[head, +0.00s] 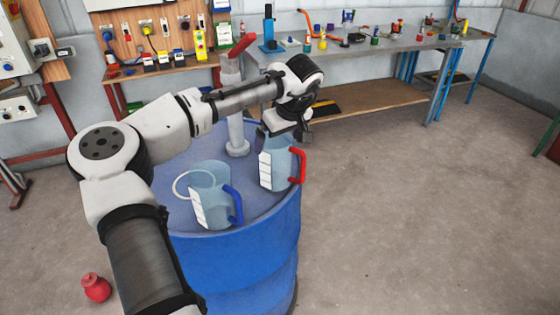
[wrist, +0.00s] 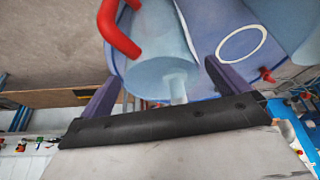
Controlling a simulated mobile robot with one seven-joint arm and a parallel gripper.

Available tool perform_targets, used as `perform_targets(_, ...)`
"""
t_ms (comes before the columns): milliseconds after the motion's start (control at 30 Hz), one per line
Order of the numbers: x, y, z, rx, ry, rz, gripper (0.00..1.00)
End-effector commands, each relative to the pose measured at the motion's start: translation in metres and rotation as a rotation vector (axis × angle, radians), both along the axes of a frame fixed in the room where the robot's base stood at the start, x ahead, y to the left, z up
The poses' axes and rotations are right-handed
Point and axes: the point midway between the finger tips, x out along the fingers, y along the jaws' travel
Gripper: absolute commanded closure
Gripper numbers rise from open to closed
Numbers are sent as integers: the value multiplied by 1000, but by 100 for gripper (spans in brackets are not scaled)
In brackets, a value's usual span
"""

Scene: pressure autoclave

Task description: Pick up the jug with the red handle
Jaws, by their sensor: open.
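The jug with the red handle (head: 275,170) is light blue and translucent with a white label strip. It stands upright on top of a blue drum (head: 250,245), near its right edge, its red handle to the right. In the wrist view the jug (wrist: 166,65) shows between the two fingers, its red handle at upper left. My gripper (head: 291,130) is open, at the top of this jug; its fingers (wrist: 168,45) lie on either side of the jug body. I cannot tell whether they touch it. The far sides of the jug are hidden.
A similar jug with a blue handle (head: 212,198) stands to the left on the drum, beside a pale ring (head: 184,183). A pump with a red lever (head: 236,105) rises behind. A cluttered workbench (head: 400,42) stands at the back. Floor to the right is clear.

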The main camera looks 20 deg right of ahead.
Motion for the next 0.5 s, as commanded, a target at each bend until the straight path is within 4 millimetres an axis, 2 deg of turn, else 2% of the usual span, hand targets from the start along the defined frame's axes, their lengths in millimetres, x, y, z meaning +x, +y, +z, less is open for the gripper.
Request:
perform_targets(267, 1, 0, -3, -2, -1, -1, 1)
perform_targets(500, 1, 0, -3, -1, -1, 0, 33)
